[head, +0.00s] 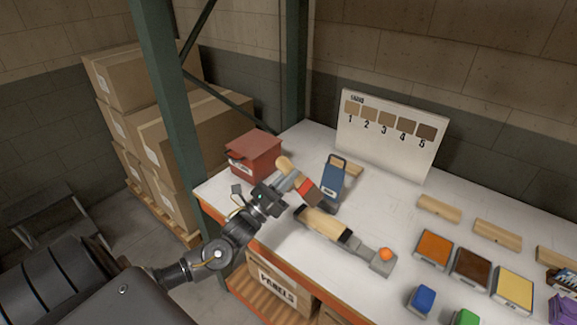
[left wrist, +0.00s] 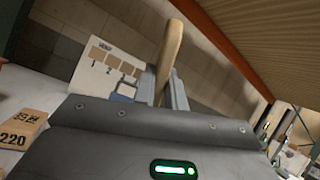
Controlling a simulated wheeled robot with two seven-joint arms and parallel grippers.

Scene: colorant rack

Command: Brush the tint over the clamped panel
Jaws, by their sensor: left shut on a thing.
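My left gripper (head: 291,184) is shut on a brush (head: 284,163) with a pale wooden handle. The handle also rises between the fingers in the left wrist view (left wrist: 170,50). The brush's red band and dark head point down to the right, close above the panel (head: 321,224); I cannot tell whether they touch. My right gripper is not in view.
A blue container (head: 333,181) stands just behind the brush, and a red box (head: 253,155) at the bench's left. A numbered swatch board (head: 388,140) stands behind. Orange, brown and yellow pads (head: 433,249) and wood blocks (head: 439,208) lie to the right. A green post (head: 165,95) rises at left.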

